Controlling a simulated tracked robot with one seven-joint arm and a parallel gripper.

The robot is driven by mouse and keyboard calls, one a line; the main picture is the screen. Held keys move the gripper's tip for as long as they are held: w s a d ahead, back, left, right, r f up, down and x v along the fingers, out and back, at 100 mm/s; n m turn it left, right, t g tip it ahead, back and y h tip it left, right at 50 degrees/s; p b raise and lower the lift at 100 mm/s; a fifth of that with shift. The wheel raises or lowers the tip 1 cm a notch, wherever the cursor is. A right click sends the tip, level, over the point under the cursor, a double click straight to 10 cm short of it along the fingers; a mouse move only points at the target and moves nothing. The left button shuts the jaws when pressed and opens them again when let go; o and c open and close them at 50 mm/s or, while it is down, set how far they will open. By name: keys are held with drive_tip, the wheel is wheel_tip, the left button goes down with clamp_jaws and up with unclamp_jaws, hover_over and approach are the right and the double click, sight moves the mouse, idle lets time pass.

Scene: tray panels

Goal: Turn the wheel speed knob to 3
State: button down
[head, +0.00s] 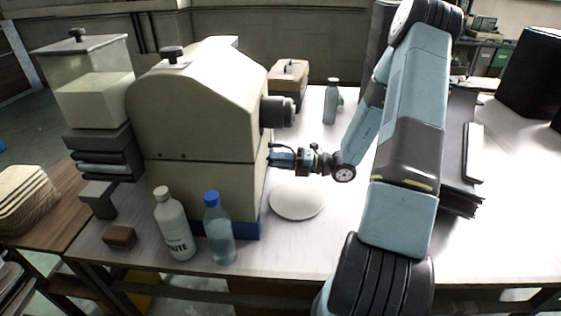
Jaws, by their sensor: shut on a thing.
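A large cream machine (205,110) stands on the table, left of the middle in the head view. Its right-hand face is seen almost edge-on, so no dial marks or numbers can be read. My gripper (273,155) reaches in from the right, roughly level, with its fingertips at that face, below the black cylinder (278,112). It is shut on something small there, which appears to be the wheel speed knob. The knob itself is hidden by the fingers and the viewing angle, so its setting cannot be told.
A white round dish (297,201) lies below my gripper. A white bottle (174,228) and a blue-capped bottle (219,232) stand in front of the machine. A grey bottle (331,103) and a box (288,82) stand behind. Dark folders (462,150) lie right of my arm.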

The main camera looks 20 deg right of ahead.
drive_tip(key=shift+w, duration=0.1)
idle(0.4)
drive_tip(key=c, duration=0.8)
unclamp_jaws()
drive_tip(key=shift+c, duration=0.2)
drive_tip(key=v, duration=1.3)
drive_tip(key=shift+d, duration=0.35)
